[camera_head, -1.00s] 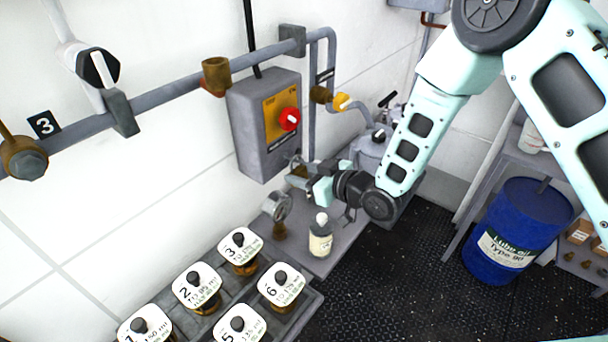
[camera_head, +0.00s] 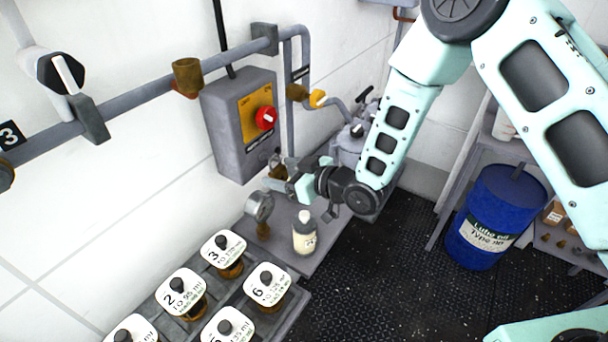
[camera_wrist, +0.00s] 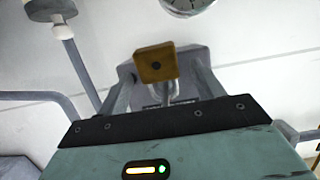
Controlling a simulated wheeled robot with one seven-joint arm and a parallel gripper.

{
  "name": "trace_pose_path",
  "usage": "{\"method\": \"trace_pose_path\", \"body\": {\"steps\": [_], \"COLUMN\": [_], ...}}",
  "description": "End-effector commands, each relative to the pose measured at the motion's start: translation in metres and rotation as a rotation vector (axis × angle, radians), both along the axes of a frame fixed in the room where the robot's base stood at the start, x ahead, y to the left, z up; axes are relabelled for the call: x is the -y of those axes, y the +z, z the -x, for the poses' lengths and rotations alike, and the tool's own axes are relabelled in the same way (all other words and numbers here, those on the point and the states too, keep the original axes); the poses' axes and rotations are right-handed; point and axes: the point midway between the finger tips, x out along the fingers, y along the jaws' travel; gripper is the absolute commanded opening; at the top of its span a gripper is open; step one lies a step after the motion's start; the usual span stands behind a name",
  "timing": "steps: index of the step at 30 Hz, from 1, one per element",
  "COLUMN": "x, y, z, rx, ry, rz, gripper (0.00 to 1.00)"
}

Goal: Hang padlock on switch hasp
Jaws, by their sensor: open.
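The grey switch box (camera_head: 225,140) with a yellow plate and red knob (camera_head: 265,118) is on the white wall in the head view. My gripper (camera_head: 284,178) is just below its lower right corner. The brass padlock (camera_head: 277,172) shows small at the gripper's tips. In the wrist view the padlock (camera_wrist: 156,66) shows its square body with a dark round hole, between the two grey fingers of my gripper (camera_wrist: 165,80). The fingers stand apart, with gaps beside the padlock. Its shackle shows partly below the body. The hasp is not clearly seen; I cannot tell whether the shackle is through it.
A pressure gauge (camera_head: 259,206) and a small bottle (camera_head: 304,234) stand below the gripper. A rack of numbered jars (camera_head: 305,296) is at the lower left. Pipes (camera_head: 291,120) run close beside the switch box. A blue drum (camera_head: 497,215) stands at the right; the dark floor before it is clear.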

Motion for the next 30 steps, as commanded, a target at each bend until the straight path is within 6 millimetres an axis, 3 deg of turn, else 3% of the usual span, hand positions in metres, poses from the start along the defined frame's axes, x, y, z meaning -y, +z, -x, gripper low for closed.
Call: {"method": "trace_pose_path", "body": {"steps": [21, 30], "x": [0.105, 0.117], "y": [0.033, 0.044], "z": [0.08, 0.089], "rx": [0.002, -0.004], "ry": [-0.003, 0.0], "rz": [0.0, 0.001], "gripper": [0.67, 0.67]}}
